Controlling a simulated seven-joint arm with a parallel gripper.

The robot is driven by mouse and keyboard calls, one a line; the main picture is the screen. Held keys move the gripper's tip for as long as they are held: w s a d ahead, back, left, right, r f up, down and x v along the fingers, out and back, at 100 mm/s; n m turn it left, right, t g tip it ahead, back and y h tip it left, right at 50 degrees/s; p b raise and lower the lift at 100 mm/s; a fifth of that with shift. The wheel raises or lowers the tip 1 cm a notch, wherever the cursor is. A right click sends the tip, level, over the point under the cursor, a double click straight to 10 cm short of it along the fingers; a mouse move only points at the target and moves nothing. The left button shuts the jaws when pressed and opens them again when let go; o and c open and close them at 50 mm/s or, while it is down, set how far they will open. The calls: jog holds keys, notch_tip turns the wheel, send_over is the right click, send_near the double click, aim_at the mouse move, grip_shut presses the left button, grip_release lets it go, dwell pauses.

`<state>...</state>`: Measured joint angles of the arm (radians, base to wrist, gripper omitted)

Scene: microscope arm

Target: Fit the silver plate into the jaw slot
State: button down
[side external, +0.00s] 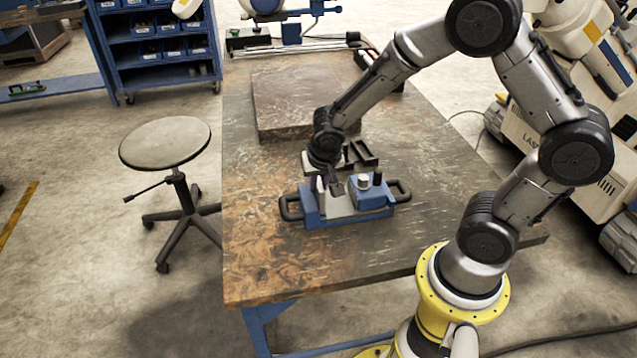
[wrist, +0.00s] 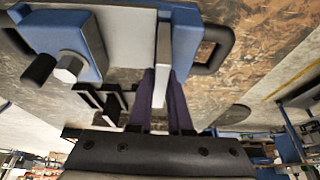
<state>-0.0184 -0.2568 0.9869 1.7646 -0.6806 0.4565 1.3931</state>
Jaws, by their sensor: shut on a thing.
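The blue jaw fixture (side external: 350,218) sits on the table with a black loop handle at each end. Its blue block carries a silver hex bolt (wrist: 69,67) and a black knob (wrist: 38,70). A pale grey face (wrist: 127,38) lies between that block and the narrower blue jaw (wrist: 187,38). My gripper (side external: 327,187) is down at the left part of the fixture. In the wrist view my gripper (wrist: 163,88) is shut on the thin silver plate (wrist: 162,58), seen edge-on beside the narrow jaw. I cannot tell whether its far end is inside the slot.
A flat dark slab (side external: 290,100) is farther back, with equipment (side external: 290,40) at the table's far edge. The table's front left (side external: 265,260) is clear. A stool (side external: 165,143) stands left.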

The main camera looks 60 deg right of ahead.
jog(key=shift+f, duration=0.3)
dwell(0.5)
jog(key=shift+r, duration=0.35)
jog(key=shift+s, duration=0.1)
dwell(0.7)
jog(key=shift+f, duration=0.4)
dwell(1.0)
jog(key=shift+r, duration=0.35)
